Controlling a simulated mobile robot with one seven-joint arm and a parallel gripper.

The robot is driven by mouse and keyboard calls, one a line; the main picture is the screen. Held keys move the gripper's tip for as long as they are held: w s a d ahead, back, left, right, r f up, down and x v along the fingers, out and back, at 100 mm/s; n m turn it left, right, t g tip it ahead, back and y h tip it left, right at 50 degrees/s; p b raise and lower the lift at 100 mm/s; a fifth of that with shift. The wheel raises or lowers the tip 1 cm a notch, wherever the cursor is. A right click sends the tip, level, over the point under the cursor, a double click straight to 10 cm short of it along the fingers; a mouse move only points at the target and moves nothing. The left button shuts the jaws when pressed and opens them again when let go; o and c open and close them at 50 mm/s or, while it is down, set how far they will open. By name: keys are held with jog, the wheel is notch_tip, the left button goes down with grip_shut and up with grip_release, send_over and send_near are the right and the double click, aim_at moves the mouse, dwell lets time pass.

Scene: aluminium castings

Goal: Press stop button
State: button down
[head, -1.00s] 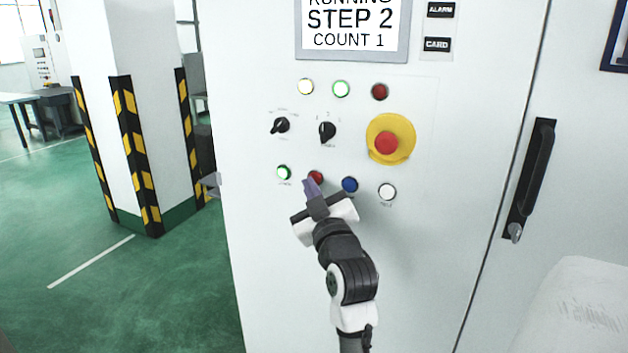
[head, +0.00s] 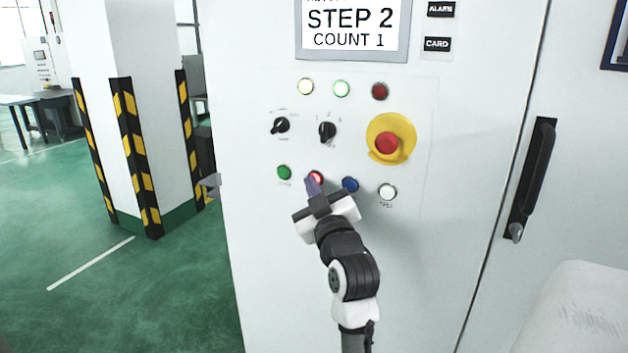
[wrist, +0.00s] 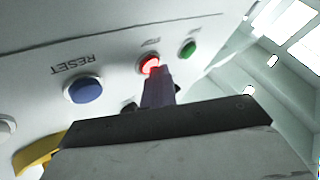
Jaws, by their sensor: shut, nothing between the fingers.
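The red stop button (head: 316,177) is in the lower button row of the white panel, second from the left, and it glows red. It also glows in the wrist view (wrist: 149,64). My gripper (head: 312,186) is shut and empty, its fingertips at the lower edge of this button. In the wrist view the closed fingers (wrist: 157,84) cover part of the button's edge; I cannot tell whether they touch it. The green button (head: 284,172) to its left is unlit.
A blue button (head: 350,185), labelled RESET in the wrist view, and a white button (head: 387,191) are close on the right. A red emergency knob (head: 387,142) on a yellow base and two black selectors are above. The screen (head: 352,28) shows STEP 2, COUNT 1.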

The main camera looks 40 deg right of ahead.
jog(key=shift+s+a, duration=0.35)
jog(key=shift+a, duration=0.35)
jog(key=a, duration=0.1)
jog(key=s+a, duration=0.1)
jog(key=a, duration=0.1)
jog(key=s+a, duration=0.1)
jog(key=shift+a+b, duration=0.35)
jog(key=shift+w, duration=0.1)
dwell(0.7)
